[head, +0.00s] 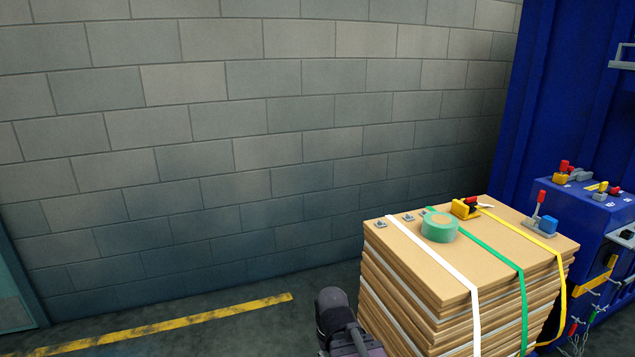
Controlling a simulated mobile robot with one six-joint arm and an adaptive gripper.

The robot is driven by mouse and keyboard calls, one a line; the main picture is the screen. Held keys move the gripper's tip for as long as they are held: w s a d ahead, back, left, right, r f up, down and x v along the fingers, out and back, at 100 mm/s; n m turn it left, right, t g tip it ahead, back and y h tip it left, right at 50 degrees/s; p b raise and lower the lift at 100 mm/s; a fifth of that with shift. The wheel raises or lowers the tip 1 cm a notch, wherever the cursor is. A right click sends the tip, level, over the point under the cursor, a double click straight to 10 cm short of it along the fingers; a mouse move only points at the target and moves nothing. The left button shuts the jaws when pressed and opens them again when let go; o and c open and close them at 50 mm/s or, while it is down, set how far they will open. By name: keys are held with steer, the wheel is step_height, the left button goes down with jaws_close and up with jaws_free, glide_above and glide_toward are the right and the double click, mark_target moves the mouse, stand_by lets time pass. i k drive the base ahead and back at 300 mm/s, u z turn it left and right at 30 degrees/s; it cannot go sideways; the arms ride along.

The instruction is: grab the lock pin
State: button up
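I cannot make out for certain which part is the lock pin. Blue machine (572,205) at the right carries a red-and-yellow fitting (565,172) and a small yellow-and-red fitting (603,188) on its top. Below, on its side, are a yellow bracket (594,275) and small red and green hanging parts too small to tell. A dark rounded part of my arm shows at the bottom middle, left of the cardboard stack. My gripper's fingers are not in view.
A strapped cardboard stack (420,262) stands before the machine. Floor at left is clear, with a yellow line (180,323).

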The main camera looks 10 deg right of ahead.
mark_target(564, 165)
steer(key=u, duration=0.1)
steer(key=k, duration=0.1)
steer(key=z, duration=2.8)
steer(key=i, duration=1.6)
